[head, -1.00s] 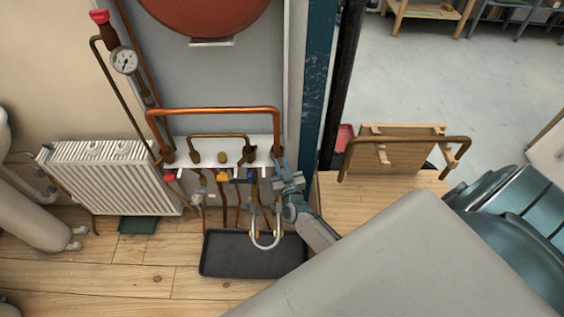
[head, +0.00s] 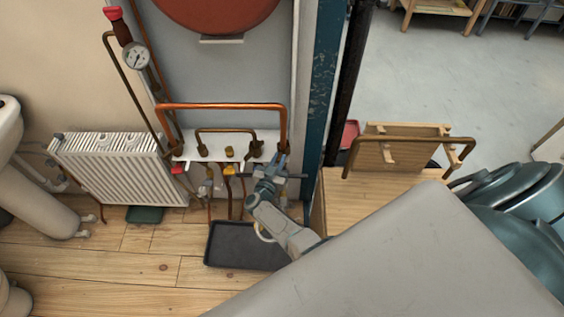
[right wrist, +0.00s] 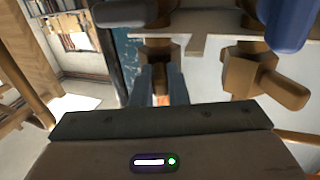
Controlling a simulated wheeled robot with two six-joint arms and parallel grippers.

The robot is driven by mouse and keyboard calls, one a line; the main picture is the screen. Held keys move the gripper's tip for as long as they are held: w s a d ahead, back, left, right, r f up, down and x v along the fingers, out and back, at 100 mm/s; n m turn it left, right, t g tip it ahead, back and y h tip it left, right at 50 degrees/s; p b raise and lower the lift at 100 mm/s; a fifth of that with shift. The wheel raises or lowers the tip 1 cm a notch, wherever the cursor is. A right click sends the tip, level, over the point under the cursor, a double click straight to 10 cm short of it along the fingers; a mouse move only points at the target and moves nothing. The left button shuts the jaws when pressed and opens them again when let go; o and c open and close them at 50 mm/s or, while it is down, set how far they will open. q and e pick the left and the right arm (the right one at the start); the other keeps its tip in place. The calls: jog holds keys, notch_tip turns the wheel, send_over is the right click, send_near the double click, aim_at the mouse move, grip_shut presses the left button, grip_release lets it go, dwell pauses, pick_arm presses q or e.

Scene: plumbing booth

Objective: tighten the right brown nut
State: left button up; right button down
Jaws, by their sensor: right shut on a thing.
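The right brown nut (right wrist: 158,50) shows in the right wrist view, just at the fingertips. In the head view it is at the right foot of the large copper pipe (head: 222,106), mostly hidden by my gripper. My right gripper (head: 279,163) reaches up to it from below and is shut on it. In the right wrist view the fingers (right wrist: 167,82) stand close together, with a bit of bright copper between them. Another brown fitting (right wrist: 248,72) is to the right in that view. My left gripper is in no view.
A white manifold panel (head: 215,147) carries several brown fittings, a smaller copper pipe (head: 224,130) and red and yellow handles close by. A dark tray (head: 228,245) lies on the floor below. A blue post (head: 325,85) and a wooden box stand to the right.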

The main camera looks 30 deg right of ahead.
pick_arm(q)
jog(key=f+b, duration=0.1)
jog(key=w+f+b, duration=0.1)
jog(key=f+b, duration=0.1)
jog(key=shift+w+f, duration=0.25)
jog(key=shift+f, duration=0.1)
pick_arm(e)
jog(key=m+g+h, duration=0.1)
jog(key=w+m+g+h, duration=0.1)
jog(key=g, duration=0.1)
jog(key=m+g, duration=0.1)
jog(key=shift+w+a+r+g+h, duration=0.15)
jog(key=shift+w+a+g+h, duration=0.15)
jog(key=shift+h, duration=0.1)
pick_arm(q)
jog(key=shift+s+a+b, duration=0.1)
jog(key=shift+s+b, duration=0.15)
jog(key=shift+b, duration=0.05)
pick_arm(e)
jog(key=shift+r+m, duration=0.1)
jog(key=shift+m, duration=0.2)
jog(key=c, duration=1.4)
grip_release()
jog(key=shift+c, duration=0.2)
jog(key=shift+f, duration=0.2)
